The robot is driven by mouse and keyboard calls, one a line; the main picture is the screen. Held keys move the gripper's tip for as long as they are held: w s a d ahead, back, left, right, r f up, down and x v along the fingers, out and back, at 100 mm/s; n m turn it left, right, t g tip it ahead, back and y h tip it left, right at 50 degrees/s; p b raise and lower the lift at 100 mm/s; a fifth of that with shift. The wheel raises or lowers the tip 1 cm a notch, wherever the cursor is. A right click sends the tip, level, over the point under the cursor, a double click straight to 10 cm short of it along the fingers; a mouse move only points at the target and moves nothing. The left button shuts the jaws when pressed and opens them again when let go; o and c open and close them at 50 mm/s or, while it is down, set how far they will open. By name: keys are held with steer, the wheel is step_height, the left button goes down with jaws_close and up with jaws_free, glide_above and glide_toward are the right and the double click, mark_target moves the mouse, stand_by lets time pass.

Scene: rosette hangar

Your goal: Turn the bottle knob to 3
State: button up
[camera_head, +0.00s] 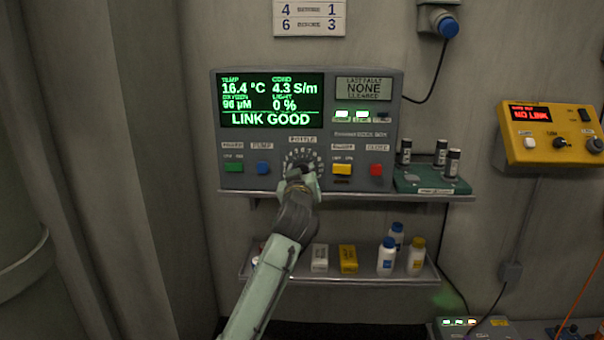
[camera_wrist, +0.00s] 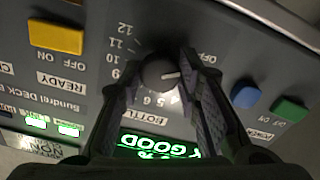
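The bottle knob (camera_wrist: 160,72) is a round dark knob with a white pointer mark, on the grey panel (camera_head: 299,110). In the wrist view, which is upside down, the pointer is toward the right finger. Dial numbers 4, 5, 6 and 9 to 12 show around it, with OFF; the fingers hide other numbers. My gripper (camera_wrist: 161,65) has one finger on each side of the knob, with a narrow gap showing at the right. In the head view my gripper (camera_head: 300,172) covers the knob, below the BOTTLE label.
The blue pump button (camera_head: 263,168) and green power button (camera_head: 233,167) are left of the knob; the yellow ready button (camera_head: 342,169) and red close button (camera_head: 376,170) are right. A green rack (camera_head: 432,186) with dark vials stands at right. A lower shelf (camera_head: 330,277) holds bottles and boxes.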

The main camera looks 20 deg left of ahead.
steer(key=c, duration=0.5)
steer(key=shift+c, duration=0.2)
steer(key=shift+f, duration=0.1)
steer(key=shift+d+m, duration=0.1)
steer(key=shift+m, duration=1)
steer(key=m+b, duration=0.1)
steer(key=m, duration=0.8)
steer(key=shift+m, duration=0.4)
steer(key=o, duration=1.1)
